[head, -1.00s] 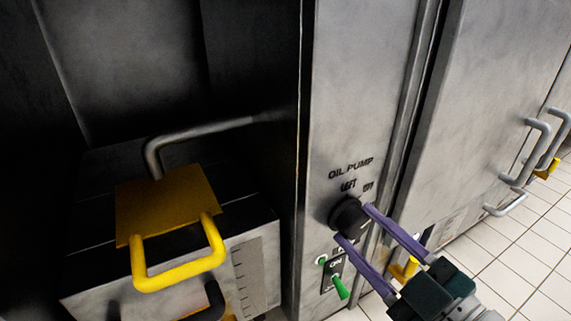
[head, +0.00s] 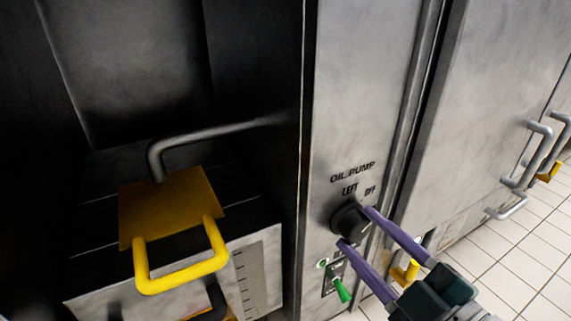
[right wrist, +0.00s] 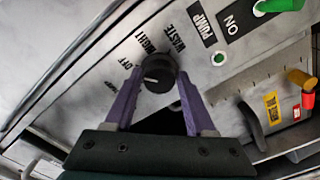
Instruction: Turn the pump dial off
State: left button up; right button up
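The black round pump dial (head: 349,218) is on the metal panel under the lettering "OIL PUMP", with "LEFT" and "OFF" printed above it. My right gripper (head: 354,226) reaches in from the lower right with its purple fingers apart, one on either side of the dial. In the right wrist view the dial (right wrist: 159,74) sits between the fingertips, and its pale mark points to the left side of that picture. "OFF", "RIGHT" and "WASTE" show around it. Whether the fingertips touch the dial is not clear. My left gripper is not in view.
A green switch lever (head: 342,290) is just below the dial, close to the lower finger. A yellow handle (head: 180,274) is on a vat part at the left. Metal door handles (head: 531,155) and tiled floor (head: 500,255) are at the right.

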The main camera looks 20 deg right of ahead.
jog(key=o, duration=0.4)
jog(key=shift+c, duration=0.2)
jog(key=s+p, duration=0.3)
jog(key=s, duration=0.7)
jog(key=shift+d, duration=0.4)
